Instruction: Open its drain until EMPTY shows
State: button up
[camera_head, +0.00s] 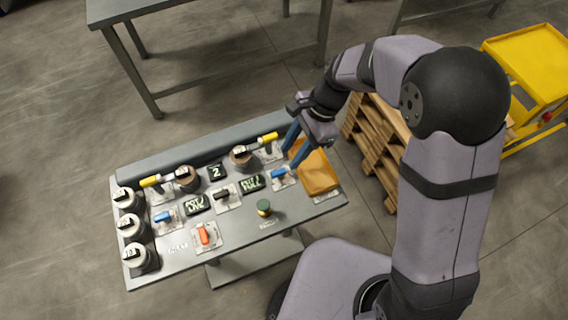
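My gripper (290,158) hangs over the right part of the panel, beside the right yellow-handled valve and above the right blue handle. Its two blue fingers look apart, with nothing seen between them. The right blue handle (279,173) sits on a light plate near the fingertips; I cannot tell whether they touch. Another blue handle (163,216) is at the left. Yellow handles (150,181) and (267,137) stand behind them. Dark displays (197,204) and (252,183) show light text too small to read surely; a third display (216,172) shows "2".
Numbered canisters (134,228) line the panel's left edge. Two dark-topped pots (187,179) and (241,157) stand near the back. A black handle (222,194), an orange handle (203,234) and a green knob (264,208) sit nearer the front. An orange tray (318,180) lies at right.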

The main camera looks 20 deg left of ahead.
aim_at(281, 170)
jog(key=shift+p+x, duration=0.35)
jog(key=shift+x, duration=2.95)
jog(key=shift+c, duration=0.4)
grip_shut()
